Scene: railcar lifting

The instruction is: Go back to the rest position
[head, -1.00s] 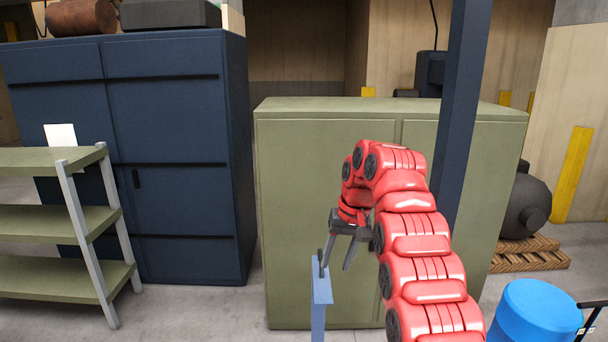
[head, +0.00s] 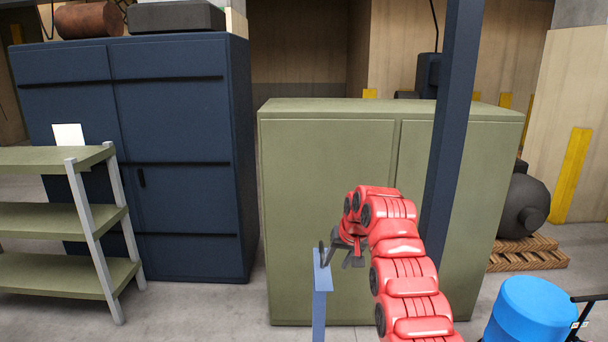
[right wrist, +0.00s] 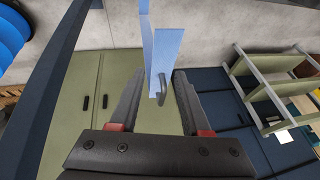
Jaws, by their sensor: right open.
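My right gripper (head: 342,258) is in the middle of the head view, at the end of my red arm, in front of the green cabinet. It is close beside the top of a slim blue post (head: 321,285) with a small dark lever (head: 322,252) on it. In the right wrist view my right gripper (right wrist: 158,78) has its two fingers spread apart with nothing clamped. The blue post (right wrist: 166,52) and its grey lever (right wrist: 164,90) show between and beyond the fingers; I cannot tell whether they touch. My left gripper is out of view.
A green cabinet (head: 325,160) stands behind the arm, with a dark blue cabinet (head: 185,130) to its left. A green shelf rack (head: 60,220) is at the left. A dark column (head: 455,110) and a blue barrel (head: 530,310) are at the right. Floor shows between them.

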